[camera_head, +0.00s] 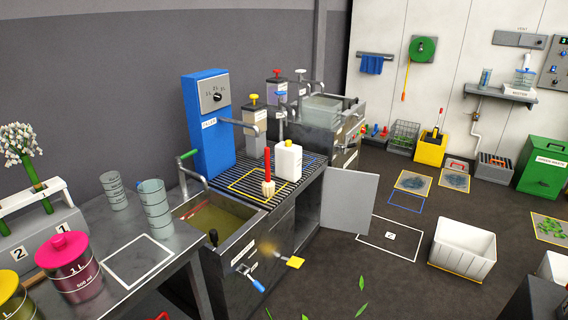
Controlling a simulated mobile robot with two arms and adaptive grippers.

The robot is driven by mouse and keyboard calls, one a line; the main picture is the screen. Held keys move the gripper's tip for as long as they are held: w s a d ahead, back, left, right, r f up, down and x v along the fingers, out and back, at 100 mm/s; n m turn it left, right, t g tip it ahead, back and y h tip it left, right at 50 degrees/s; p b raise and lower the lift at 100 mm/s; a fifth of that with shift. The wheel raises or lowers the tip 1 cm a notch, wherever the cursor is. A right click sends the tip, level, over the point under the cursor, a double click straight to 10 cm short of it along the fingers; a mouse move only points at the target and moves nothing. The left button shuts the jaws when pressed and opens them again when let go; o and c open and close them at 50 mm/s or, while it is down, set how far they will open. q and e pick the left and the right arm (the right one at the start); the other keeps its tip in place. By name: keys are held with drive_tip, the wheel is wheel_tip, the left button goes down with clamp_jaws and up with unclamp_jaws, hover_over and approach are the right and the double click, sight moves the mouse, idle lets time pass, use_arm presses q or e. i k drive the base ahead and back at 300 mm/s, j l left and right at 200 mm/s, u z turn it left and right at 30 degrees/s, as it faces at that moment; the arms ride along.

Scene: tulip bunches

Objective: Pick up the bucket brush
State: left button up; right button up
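A brush (267,172) with a red upright handle and a pale head stands on the slatted grate (225,180) of the sink bench. Neither of my grippers shows in the head view.
Left of the grate is a sink basin (222,222) of murky liquid with a green-handled tap. A cabinet door (349,203) stands open into the aisle. A white tub (463,250) sits on the floor at right. Leaves lie on the floor.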

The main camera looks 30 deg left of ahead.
sight(268, 186)
drive_tip(key=i+l+u, duration=0.15)
drive_tip(key=i+u, duration=0.3)
drive_tip(key=i, duration=0.3)
drive_tip(key=i+l+u, duration=0.45)
drive_tip(key=i, duration=0.25)
drive_tip(key=i+l+u, duration=0.45)
drive_tip(key=i+l, duration=0.2)
